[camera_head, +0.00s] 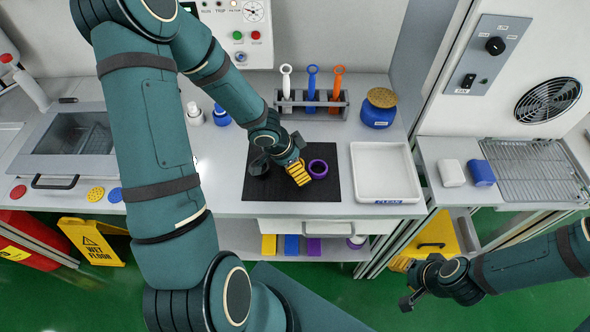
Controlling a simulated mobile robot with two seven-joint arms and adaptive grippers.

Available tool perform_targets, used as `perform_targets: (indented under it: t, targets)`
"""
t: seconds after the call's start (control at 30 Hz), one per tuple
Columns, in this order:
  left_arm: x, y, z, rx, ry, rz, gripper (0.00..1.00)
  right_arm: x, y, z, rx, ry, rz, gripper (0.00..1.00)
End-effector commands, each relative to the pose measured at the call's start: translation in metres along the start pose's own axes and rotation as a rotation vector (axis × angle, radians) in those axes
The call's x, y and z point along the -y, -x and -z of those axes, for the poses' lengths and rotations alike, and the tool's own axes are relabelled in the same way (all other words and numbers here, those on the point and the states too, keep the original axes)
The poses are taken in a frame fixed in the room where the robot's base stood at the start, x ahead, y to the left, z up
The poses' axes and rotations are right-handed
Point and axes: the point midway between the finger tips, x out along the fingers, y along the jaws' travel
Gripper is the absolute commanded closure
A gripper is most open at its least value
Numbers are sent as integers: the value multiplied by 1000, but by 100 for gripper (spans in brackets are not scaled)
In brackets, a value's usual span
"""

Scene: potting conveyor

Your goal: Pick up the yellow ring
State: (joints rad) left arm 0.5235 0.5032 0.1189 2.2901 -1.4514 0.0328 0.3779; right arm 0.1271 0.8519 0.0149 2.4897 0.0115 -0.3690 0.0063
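A ridged yellow piece (299,174), likely the yellow ring, shows on or just above the black mat (289,193). Its shape is partly hidden by my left gripper (277,163), which reaches down over the mat from the upper left. The fingers are small and dark here, and I cannot tell whether they touch or hold the yellow piece. A purple ring (318,169) lies on the mat just right of the yellow piece. My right gripper (408,283) is at the lower right, in front of the bench and away from the rings; its finger opening is unclear.
An empty white tray (385,199) stands right of the mat. Behind are a grey rack (322,105) with white, blue and orange tools and a blue jar (378,110) with a cork lid. A sunken basin (70,140) is at the left. A wet-floor sign (92,243) stands below.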

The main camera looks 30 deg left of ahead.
Motion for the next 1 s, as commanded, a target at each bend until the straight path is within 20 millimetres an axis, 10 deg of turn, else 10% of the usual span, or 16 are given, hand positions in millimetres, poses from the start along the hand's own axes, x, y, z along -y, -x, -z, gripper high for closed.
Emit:
perform_targets:
  t: [0.27, 0.5, 1.0]
  targets:
    - [0, -1, 0, 0, 0, 1, 5, 0, 0, -1, 1, 1, 1, 53]
    - [0, -1, 0, 0, 0, 1, 78, 0, 0, 0, 1, 1, 1, 53]
    - [0, 6, 3, 0, -1, 1, 78, 2, 6, 2, -3, 0, 1, 53]
